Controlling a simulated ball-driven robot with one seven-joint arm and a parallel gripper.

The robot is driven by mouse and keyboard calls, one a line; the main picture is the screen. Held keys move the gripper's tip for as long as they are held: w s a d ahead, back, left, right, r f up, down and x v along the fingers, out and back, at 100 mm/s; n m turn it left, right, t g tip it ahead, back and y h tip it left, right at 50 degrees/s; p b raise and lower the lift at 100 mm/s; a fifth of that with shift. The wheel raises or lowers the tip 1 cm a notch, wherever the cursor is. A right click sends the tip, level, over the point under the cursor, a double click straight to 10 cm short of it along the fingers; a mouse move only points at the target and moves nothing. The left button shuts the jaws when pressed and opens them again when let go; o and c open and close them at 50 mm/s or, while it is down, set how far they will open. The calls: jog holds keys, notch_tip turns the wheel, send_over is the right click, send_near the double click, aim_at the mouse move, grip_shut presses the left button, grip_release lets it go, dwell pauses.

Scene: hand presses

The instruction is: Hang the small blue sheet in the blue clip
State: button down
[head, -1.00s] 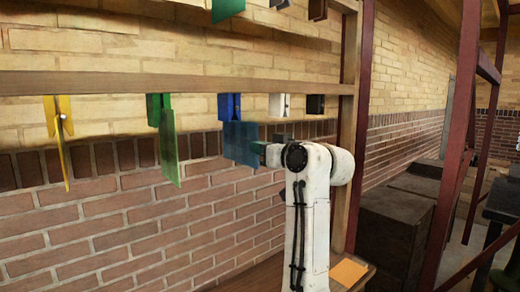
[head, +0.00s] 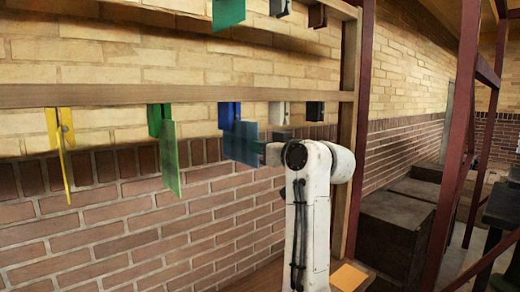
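The blue clip (head: 228,113) hangs from the lower wooden rail, between the green and white clips. The small blue sheet (head: 241,146) is upright at the clip's lower end, its top overlapping the clip's lower part in the picture. I cannot tell whether the sheet is between the jaws or in front of them. My gripper (head: 268,153) is at the sheet's right edge and appears shut on it, since sheet and gripper keep together. The fingers are mostly hidden behind my white wrist.
A yellow clip (head: 52,122) with a yellow sheet and a green clip (head: 154,117) with a green sheet (head: 171,158) hang to the left. White (head: 278,112) and black (head: 315,110) clips hang to the right. An orange sheet (head: 348,277) lies on the wooden surface below.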

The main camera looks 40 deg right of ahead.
jog(key=shift+r, duration=0.3)
jog(key=shift+r, duration=0.35)
jog(key=c, duration=1.1)
grip_release()
jog(key=shift+o, duration=0.2)
jog(key=shift+s, duration=0.1)
jog(key=s, duration=0.6)
jog(key=shift+s+a, duration=0.2)
jog(key=shift+s, duration=0.2)
